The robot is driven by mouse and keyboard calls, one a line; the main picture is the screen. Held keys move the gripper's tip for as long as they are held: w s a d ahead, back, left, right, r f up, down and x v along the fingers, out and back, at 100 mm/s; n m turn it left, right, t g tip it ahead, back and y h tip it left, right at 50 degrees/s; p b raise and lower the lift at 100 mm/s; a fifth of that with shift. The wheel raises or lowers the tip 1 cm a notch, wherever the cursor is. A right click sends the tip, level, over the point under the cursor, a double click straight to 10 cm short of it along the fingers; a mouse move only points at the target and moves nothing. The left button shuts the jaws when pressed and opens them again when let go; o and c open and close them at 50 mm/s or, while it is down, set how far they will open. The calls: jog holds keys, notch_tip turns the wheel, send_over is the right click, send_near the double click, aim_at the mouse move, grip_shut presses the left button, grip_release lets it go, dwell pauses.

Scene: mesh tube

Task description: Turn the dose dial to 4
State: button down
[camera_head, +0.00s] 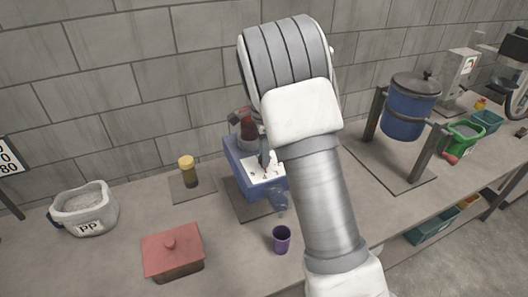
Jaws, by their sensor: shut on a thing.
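A blue dosing machine (237,172) stands against the back of the counter in the middle. Its sloping white dial face (256,181) carries small black numbers around the dial. A 3 and a 4 seem readable near its lower part. My gripper (265,161) is at this face, with its dark fingers shut on the dose dial. The fingers and my arm hide the dial knob and the right part of the face. I cannot tell which number the dial points to.
A purple cup (281,240) and a red lidded box (173,251) stand in front. A yellow-capped jar (188,172) and a grey PP tub (84,210) are left. A blue lidded drum (405,108) in a stand and a green bucket (461,137) are right.

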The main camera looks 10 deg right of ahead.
jog(key=shift+r+m, duration=0.1)
jog(key=shift+m, duration=0.5)
jog(key=shift+c, duration=2.1)
grip_release()
notch_tip(320, 180, up, 17)
jog(key=shift+r, duration=0.2)
